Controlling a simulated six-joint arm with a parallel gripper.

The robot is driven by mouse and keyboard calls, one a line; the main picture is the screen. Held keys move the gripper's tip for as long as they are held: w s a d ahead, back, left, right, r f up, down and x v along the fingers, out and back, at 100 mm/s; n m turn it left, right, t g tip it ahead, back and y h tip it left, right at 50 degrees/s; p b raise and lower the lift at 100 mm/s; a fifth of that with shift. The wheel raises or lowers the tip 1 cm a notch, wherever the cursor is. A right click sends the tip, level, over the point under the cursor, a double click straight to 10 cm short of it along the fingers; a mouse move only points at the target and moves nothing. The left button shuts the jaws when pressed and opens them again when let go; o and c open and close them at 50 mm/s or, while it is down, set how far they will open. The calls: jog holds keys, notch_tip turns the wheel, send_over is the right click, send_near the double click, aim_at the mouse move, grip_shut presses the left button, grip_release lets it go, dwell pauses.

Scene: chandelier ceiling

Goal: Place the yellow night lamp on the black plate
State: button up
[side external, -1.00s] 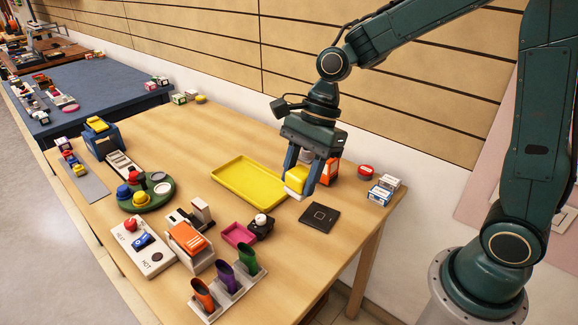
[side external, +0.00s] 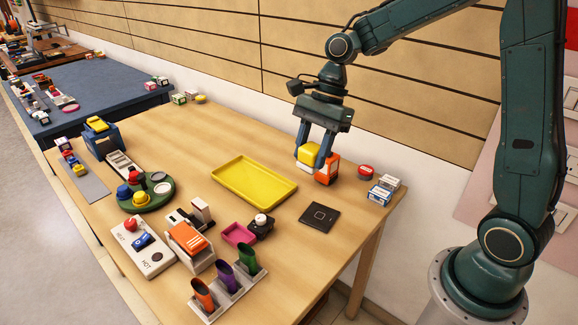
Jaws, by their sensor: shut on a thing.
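The yellow night lamp (side external: 308,153), a yellow block with a pale lower part, is between the fingers of my gripper (side external: 311,157). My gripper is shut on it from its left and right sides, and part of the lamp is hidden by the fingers. The lamp appears to hang above the table, behind the right end of the yellow tray. The black plate (side external: 320,216), a flat dark square with a thin outlined square, lies on the table in front of my gripper, with nothing on it.
An orange and white box (side external: 328,169) stands close beside the right finger. The yellow tray (side external: 254,182) is empty, left of the plate. A red round item (side external: 366,171) and small blue-white boxes (side external: 384,188) lie to the right. A dark block with a white knob (side external: 261,226) stands left of the plate.

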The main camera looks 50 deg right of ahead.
jog(key=w+d, duration=0.1)
jog(key=d, duration=0.6)
jog(key=shift+r, duration=0.2)
send_near(315, 220)
jog(key=shift+w+a+f, duration=0.1)
jog(key=shift+a+f, duration=0.05)
jog(key=shift+a, duration=0.6)
jog(key=shift+f, duration=1.9)
jog(key=shift+f, duration=0.15)
jog(key=o, duration=1)
